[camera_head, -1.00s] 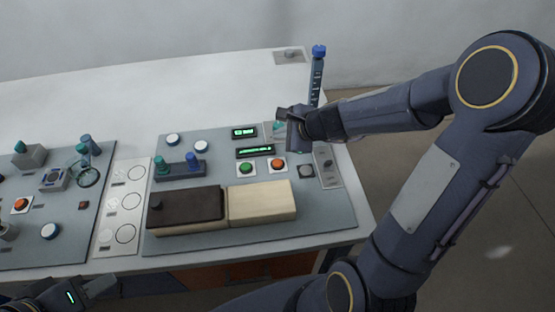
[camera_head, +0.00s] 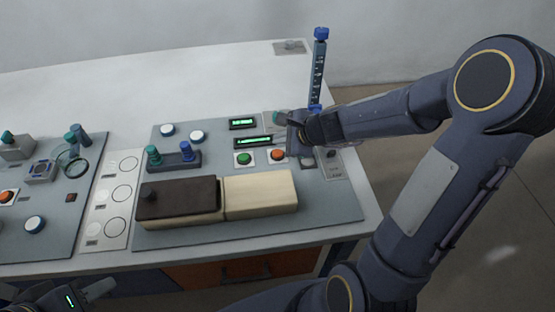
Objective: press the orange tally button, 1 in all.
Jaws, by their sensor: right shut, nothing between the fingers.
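An orange button (camera_head: 277,155) in a white square mount sits on the grey right panel, right of a green button (camera_head: 243,159). A second orange button (camera_head: 7,196) is on the left panel at the picture's left edge. I cannot tell from labels which one is the tally button. My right gripper (camera_head: 294,150) is shut and empty, with its tip close beside the right-hand orange button, on its right. Whether they touch is unclear. My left gripper (camera_head: 92,294) is low at the front left, away from the buttons; its jaw state is unclear.
Two green-lit displays (camera_head: 252,142) lie behind the buttons. A box with a dark lid (camera_head: 178,200) and a pale block (camera_head: 260,194) lie in front. A tall blue column (camera_head: 318,72) stands behind my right gripper. White round knobs (camera_head: 198,137) are at the left.

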